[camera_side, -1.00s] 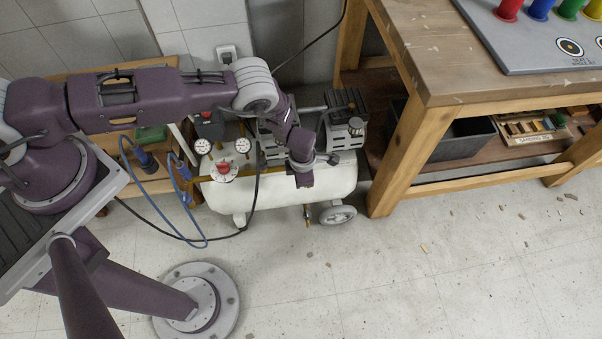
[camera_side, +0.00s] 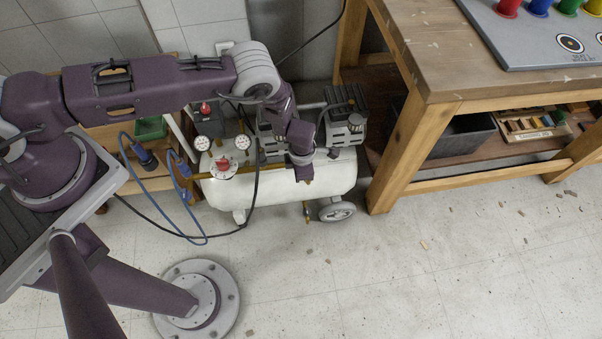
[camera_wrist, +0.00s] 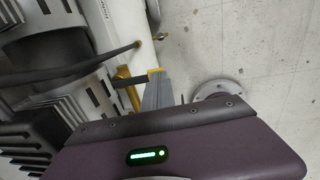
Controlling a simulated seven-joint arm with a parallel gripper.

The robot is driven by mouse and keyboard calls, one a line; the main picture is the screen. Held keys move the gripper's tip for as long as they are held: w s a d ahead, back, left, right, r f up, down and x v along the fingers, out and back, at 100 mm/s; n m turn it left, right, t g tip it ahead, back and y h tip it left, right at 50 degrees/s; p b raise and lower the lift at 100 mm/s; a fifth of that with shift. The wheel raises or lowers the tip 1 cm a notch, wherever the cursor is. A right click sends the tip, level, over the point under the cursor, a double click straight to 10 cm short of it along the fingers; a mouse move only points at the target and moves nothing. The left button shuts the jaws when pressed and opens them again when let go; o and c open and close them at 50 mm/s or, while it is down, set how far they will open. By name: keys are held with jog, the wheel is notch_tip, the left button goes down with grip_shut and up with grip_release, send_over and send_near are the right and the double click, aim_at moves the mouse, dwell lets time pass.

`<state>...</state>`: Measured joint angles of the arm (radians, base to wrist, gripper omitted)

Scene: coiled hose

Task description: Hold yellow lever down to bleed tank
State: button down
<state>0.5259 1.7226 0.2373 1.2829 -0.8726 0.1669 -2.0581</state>
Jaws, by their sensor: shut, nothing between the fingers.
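The white air tank (camera_side: 330,178) lies between the wooden shelf unit and the bench. A brass fitting (camera_side: 307,211) hangs under its front, and a brass part (camera_wrist: 124,76) shows beside my fingers in the wrist view. My gripper (camera_side: 304,178) points down in front of the tank in the side view. In the wrist view its grey fingers (camera_wrist: 156,88) are shut and empty. A small yellow patch (camera_wrist: 156,71) shows at the fingertips; I cannot tell if it is the lever or part of the fingers. Contact with a lever is not clear.
The compressor pump (camera_side: 343,122) stands on the tank. Two gauges and a red knob (camera_side: 224,164) are at its left. A black cable (camera_side: 253,180) and blue hose (camera_side: 197,220) hang nearby. The wooden bench (camera_side: 400,155) is close on the right. The front floor is open.

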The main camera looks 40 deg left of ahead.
notch_tip(320, 180, up, 14)
dwell(0.6)
jog(key=shift+s+d, duration=0.1)
notch_tip(320, 180, up, 19)
jog(key=w+d+m+h, duration=0.1)
jog(key=w+m+h, duration=0.1)
jog(key=m, duration=0.4)
jog(key=s+a+r+m+t+h, duration=0.1)
jog(key=s+r+m, duration=0.15)
jog(key=r, duration=0.45)
jog(key=s+a+r+m+t, duration=0.15)
jog(key=r+m, duration=0.25)
jog(key=r, duration=0.4)
jog(key=s+a+r+m, duration=0.4)
jog(key=s+r+m, duration=0.2)
jog(key=s+r, duration=0.3)
jog(key=s+a+m+t+y, duration=0.1)
jog(key=s+a+m, duration=0.2)
jog(key=s, duration=0.4)
jog(key=s+a+r+m+t+y, duration=0.1)
jog(key=s+a+m, duration=0.3)
jog(key=s, duration=0.3)
jog(key=shift+r+m, duration=0.2)
jog(key=shift+m, duration=0.55)
